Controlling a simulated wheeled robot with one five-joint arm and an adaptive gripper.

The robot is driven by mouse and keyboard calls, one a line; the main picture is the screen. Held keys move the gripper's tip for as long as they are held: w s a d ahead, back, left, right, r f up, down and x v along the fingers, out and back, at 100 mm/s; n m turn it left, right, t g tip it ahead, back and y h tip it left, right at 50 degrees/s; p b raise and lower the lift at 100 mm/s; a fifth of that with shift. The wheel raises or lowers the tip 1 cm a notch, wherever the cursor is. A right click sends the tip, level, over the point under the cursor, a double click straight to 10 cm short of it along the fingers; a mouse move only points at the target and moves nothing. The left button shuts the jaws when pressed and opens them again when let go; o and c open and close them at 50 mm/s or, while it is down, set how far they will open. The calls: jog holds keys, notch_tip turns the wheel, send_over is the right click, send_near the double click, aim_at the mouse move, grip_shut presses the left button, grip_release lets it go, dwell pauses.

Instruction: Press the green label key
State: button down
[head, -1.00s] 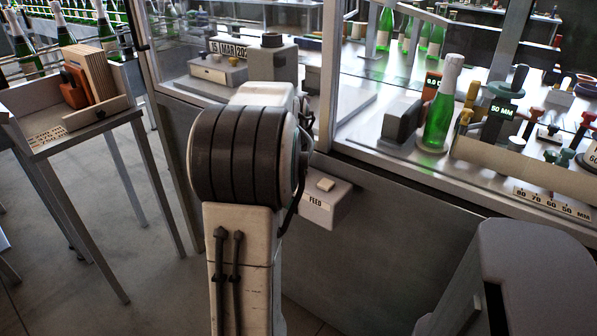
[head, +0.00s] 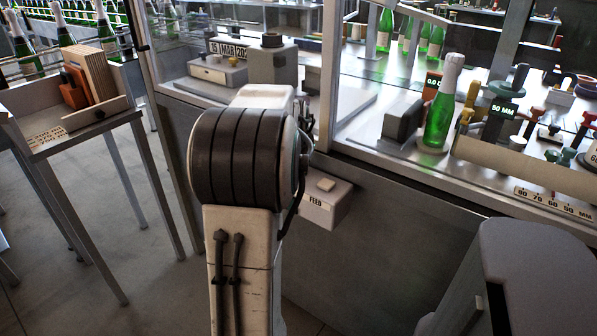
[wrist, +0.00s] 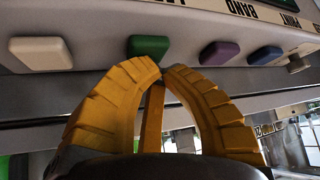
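The green key (wrist: 149,47) shows in the wrist view, in a row of coloured keys under a panel edge with upside-down lettering. My gripper (wrist: 161,69) has two yellow ribbed fingers whose tips come together just below the green key in the picture. The fingers look shut with nothing between them. The tips overlap the key's lower edge in the picture; I cannot tell whether they touch it. In the head view my arm hides the gripper, and I cannot make out the green key.
A cream key (wrist: 40,53) lies left of the green key; a purple key (wrist: 220,52) and a blue key (wrist: 265,55) lie right. In the head view, a FEED box (head: 327,203) juts out beside my arm. A green bottle (head: 441,115) stands on the bench behind.

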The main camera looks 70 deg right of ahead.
jog(key=shift+f, duration=0.2)
jog(key=shift+r, duration=0.15)
dwell(0.4)
jog(key=shift+r+p, duration=0.65)
jog(key=shift+r, duration=0.2)
jog(key=shift+r+p, duration=2)
jog(key=shift+r, duration=0.5)
